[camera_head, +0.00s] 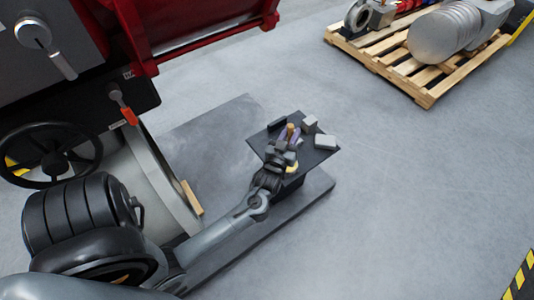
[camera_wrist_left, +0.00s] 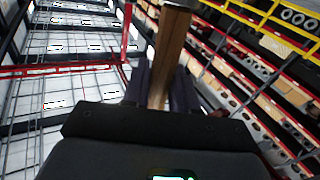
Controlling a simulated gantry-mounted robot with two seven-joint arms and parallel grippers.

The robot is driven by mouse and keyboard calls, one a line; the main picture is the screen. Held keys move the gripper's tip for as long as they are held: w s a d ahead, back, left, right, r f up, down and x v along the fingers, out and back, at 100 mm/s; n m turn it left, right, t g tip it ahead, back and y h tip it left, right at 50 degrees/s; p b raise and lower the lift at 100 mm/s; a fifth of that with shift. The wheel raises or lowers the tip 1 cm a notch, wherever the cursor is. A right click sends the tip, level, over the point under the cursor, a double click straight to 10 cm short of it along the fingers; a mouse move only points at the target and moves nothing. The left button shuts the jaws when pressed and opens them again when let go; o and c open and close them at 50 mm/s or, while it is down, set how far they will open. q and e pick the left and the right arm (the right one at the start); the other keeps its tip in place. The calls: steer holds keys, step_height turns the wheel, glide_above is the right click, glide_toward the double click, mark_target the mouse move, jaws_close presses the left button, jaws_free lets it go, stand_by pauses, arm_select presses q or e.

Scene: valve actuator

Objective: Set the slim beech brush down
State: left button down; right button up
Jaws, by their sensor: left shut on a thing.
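The slim beech brush (camera_head: 290,131) is upright between the fingers of my left gripper (camera_head: 287,142) in the head view. Its wooden handle (camera_wrist_left: 168,58) rises between the dark fingers in the left wrist view. My left gripper is shut on it, over the small dark table (camera_head: 320,156). Whether the brush touches the tabletop is hidden by the gripper. My right gripper is in neither view.
On the table are a grey block (camera_head: 326,142), a smaller grey block (camera_head: 310,123), a dark block (camera_head: 277,124) and a yellow item (camera_head: 292,168). The valve's handwheel (camera_head: 48,154) stands at left. A loaded pallet (camera_head: 428,92) is at upper right.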

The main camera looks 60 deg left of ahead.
arm_select(q)
steer(key=s+a+f+m+b, duration=0.1)
steer(key=s+a+f+b, duration=0.1)
steer(key=a+f+b, duration=0.4)
steer(key=shift+s+a+f+h, duration=0.15)
steer(key=shift+a+f+h, duration=0.15)
steer(key=shift+a+f, duration=2.65)
steer(key=shift+d+f, duration=0.15)
steer(key=shift+f, duration=0.1)
steer(key=c, duration=0.9)
jaws_free()
